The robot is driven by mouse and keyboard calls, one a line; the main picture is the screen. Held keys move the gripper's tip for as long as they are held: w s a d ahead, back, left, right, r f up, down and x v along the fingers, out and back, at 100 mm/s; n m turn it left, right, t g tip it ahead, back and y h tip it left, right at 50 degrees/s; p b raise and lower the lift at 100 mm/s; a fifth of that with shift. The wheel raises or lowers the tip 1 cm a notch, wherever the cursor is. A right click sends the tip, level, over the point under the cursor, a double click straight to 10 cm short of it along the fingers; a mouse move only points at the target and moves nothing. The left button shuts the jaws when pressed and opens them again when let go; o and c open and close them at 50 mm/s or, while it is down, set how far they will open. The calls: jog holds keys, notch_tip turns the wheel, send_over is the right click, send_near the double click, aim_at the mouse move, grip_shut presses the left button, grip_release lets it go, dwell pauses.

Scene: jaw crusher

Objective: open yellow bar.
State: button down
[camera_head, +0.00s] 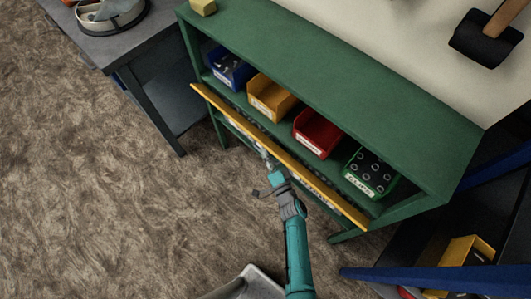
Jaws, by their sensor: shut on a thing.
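The yellow bar (229,114) is long and runs slantwise across the front of the green shelf unit (330,62), below the row of bins. My gripper (266,158) is at the front side of the bar, near its middle, at the end of my teal arm. Its jaws look closed on the bar, but the fingertips are small and the exact contact is hard to see.
Blue (229,70), yellow (271,97), red (316,132) and green (370,172) bins stand in the shelf. A grey table (110,48) is at the upper left, and a dark blue-edged rack (430,275) at the lower right. The brown floor at left is clear.

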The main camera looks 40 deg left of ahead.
jog(key=shift+w+d+f+n+g+y, duration=0.1)
jog(key=shift+w+f+n+g+y, duration=0.25)
jog(key=shift+n, duration=1)
jog(key=shift+w+a+f+n+g+y, duration=0.15)
jog(key=shift+f+n+y, duration=0.4)
jog(key=shift+n, duration=0.75)
jog(key=shift+w+d+f+n+g+y, duration=0.2)
jog(key=shift+n+y, duration=0.4)
jog(key=shift+n, duration=0.75)
jog(key=shift+w+f+n, duration=0.1)
jog(key=shift+n, duration=0.4)
jog(key=c, duration=1.2)
grip_release()
jog(key=v, duration=1.2)
jog(key=shift+f, duration=0.15)
